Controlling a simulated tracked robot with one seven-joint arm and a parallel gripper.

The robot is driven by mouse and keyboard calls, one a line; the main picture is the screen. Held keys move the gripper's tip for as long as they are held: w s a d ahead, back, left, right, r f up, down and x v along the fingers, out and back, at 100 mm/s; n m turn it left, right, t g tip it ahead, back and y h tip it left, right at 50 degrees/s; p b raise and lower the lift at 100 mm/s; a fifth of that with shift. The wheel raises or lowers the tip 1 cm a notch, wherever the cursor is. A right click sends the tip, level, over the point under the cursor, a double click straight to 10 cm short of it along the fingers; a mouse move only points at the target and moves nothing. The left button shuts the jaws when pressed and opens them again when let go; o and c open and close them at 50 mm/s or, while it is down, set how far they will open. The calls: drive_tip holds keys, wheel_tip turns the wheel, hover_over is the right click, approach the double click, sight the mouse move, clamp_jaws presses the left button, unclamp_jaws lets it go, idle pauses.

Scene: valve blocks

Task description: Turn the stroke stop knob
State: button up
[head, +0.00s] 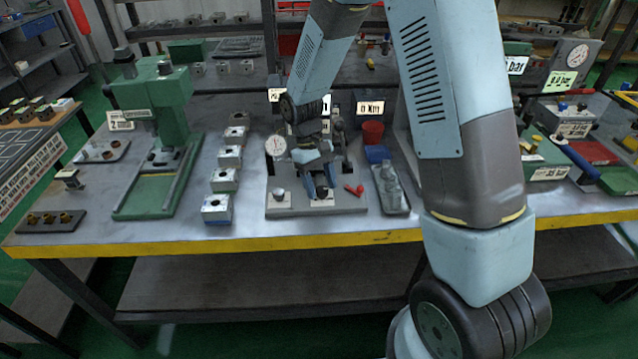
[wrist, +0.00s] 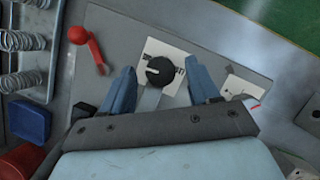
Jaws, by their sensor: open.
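A black round knob (wrist: 160,70) with a pale pointer mark sits on a white square plate in the wrist view. My gripper (wrist: 159,80) is open, with one blue finger on each side of the knob. A gap shows between each finger and the knob. In the head view my gripper (head: 319,190) points down at the front of the grey fixture plate (head: 300,211); the knob there is mostly hidden by the fingers. A second knob (head: 279,194) on a pale plate stands to the left. The plates' lettering is too small to read.
A red lever (wrist: 88,48) lies beside the knob, also seen in the head view (head: 354,190). A dial gauge (head: 276,146) rises behind. A tray of springs (head: 391,190), a blue bin (head: 377,154) and a red cup (head: 372,132) stand right. Metal blocks (head: 216,208) line the left.

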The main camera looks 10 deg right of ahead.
drive_tip(key=v, duration=1.3)
drive_tip(key=shift+w+r, duration=0.2)
drive_tip(key=shift+r, duration=0.05)
drive_tip(key=shift+a, duration=0.1)
drive_tip(key=s+d+r+m+t+y, duration=0.1)
drive_tip(key=s+d+r+t, duration=0.1)
drive_tip(key=s+d+r, duration=0.4)
drive_tip(key=s+d+r+m+t+y, duration=0.1)
drive_tip(key=s+d+r+m+t, duration=0.1)
drive_tip(key=d+r, duration=0.35)
drive_tip(key=s+d+r+m+t, duration=0.1)
drive_tip(key=s+d+r+t, duration=0.1)
drive_tip(key=s, duration=0.5)
drive_tip(key=s+d+r+m+t, duration=0.2)
drive_tip(key=s+d+r+t, duration=0.1)
drive_tip(key=s, duration=0.5)
drive_tip(key=shift+s+d+r, duration=0.25)
drive_tip(key=shift+d+r, duration=0.6)
drive_tip(key=shift+d, duration=0.3)
